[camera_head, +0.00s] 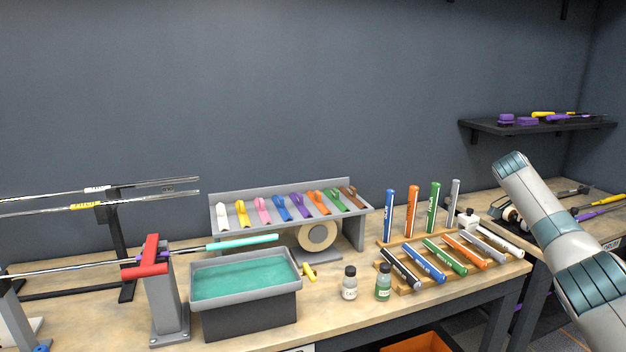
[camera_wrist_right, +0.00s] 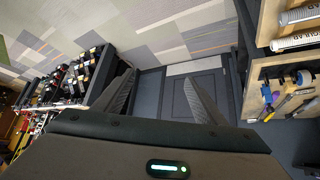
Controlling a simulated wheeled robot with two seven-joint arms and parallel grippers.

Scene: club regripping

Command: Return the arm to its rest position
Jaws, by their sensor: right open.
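My right arm (camera_head: 555,230) comes in at the right of the head view, raised in front of the side bench; its gripper is not visible there. In the right wrist view my right gripper (camera_wrist_right: 160,95) is open, with its two fingers apart and nothing between them. Beyond the fingers are the floor and a dark panelled surface. My left arm and left gripper are not in view. A club shaft with a turquoise grip (camera_head: 242,243) lies across a red clamp (camera_head: 150,256) on a grey post, its grip above the basin.
The workbench (camera_head: 345,325) carries a grey basin (camera_head: 245,310) of green liquid, a rack of coloured grips, two small bottles (camera_head: 349,283) and several markers (camera_head: 413,212).

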